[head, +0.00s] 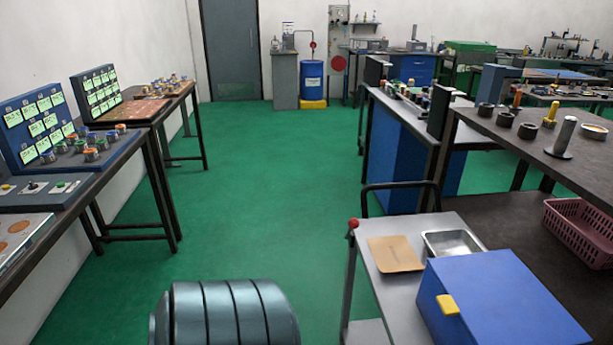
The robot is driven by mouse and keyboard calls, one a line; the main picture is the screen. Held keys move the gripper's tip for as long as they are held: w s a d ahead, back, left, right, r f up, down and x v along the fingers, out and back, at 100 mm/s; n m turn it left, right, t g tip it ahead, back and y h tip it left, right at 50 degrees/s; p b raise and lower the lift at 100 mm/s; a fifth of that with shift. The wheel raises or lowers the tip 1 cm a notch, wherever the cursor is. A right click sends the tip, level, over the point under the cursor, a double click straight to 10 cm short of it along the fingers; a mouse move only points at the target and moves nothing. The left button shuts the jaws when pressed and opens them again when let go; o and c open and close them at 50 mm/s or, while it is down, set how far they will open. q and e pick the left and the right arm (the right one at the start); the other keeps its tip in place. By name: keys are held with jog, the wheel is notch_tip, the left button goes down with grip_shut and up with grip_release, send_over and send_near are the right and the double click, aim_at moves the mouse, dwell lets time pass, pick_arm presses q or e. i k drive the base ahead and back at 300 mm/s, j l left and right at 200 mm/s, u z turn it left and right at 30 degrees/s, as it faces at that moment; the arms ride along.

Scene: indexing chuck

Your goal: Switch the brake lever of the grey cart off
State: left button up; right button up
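The grey cart (398,290) stands at the lower right, with a black push handle (402,185) at its far end. A red knob (353,223) sits at the cart's far left corner, by the top of a grey post. It looks like the end of the brake lever, but the lever's shaft and its on or off position cannot be made out. Neither of my grippers is in view.
On the cart are a blue box (500,300) with a yellow latch, a metal tray (452,243) and a brown sheet (395,254). A dark table (560,165) stands right, a blue-sided bench (395,150) beyond. Green floor (270,190) is clear left of the cart.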

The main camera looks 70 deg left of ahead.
aim_at(354, 223)
jog(key=u, duration=1.8)
